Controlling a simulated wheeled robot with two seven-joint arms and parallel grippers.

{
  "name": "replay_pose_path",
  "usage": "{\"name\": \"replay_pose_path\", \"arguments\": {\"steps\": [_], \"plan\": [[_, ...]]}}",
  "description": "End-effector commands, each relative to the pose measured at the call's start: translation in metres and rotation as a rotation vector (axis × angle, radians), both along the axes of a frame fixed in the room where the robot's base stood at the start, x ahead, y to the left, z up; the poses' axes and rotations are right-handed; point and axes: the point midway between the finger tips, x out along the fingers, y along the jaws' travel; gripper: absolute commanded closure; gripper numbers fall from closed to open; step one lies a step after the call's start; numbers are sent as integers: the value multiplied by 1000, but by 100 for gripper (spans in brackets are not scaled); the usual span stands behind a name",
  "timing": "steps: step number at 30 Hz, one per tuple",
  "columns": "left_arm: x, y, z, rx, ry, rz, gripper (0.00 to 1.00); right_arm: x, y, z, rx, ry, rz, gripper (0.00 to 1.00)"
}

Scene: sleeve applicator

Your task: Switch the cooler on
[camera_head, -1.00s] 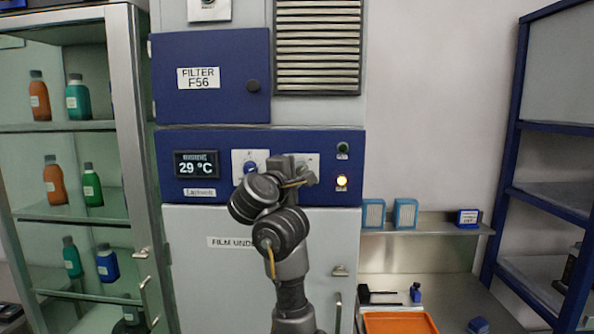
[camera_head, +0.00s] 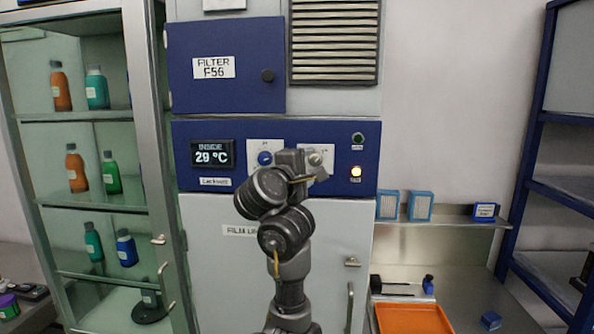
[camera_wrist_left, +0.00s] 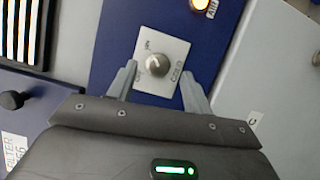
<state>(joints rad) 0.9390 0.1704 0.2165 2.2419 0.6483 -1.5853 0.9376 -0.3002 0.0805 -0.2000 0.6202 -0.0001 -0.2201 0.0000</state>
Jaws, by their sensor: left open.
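The blue cooler panel (camera_head: 232,133) has a display (camera_head: 211,153) reading INSIDE 29 °C and a blue knob (camera_head: 265,158) on a white plate. To its right is a second white plate, partly hidden by my left gripper (camera_head: 304,166). In the left wrist view, a grey round knob (camera_wrist_left: 158,65) sits on a white plate (camera_wrist_left: 171,46) marked COLD at one side. My left gripper (camera_wrist_left: 158,71) is open, its fingers on either side of this knob. I cannot tell whether they touch it. My right gripper is out of view.
A lit yellow lamp (camera_head: 356,171) sits below a dark green one (camera_head: 358,139) at the panel's right. A blue filter door (camera_head: 225,90) and vent are above. A glass cabinet with bottles is left; a bench with an orange tray (camera_head: 413,319) is right.

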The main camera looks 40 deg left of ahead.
Motion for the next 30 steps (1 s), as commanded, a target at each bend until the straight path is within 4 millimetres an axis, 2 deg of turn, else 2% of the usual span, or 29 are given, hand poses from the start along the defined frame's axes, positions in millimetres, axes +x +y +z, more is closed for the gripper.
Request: {"name": "replay_pose_path", "arguments": {"steps": [3,6,12,18,30], "plan": [[-26,-5,1,10,1,5,50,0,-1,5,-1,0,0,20],[-45,-11,-2,7,-2,2,50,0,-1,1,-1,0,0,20],[-71,-18,-3,3,-1,-1,50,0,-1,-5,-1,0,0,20],[-79,-20,-3,2,0,1,50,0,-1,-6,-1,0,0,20],[-79,-20,-3,1,0,0,50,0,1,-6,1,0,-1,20]]}}
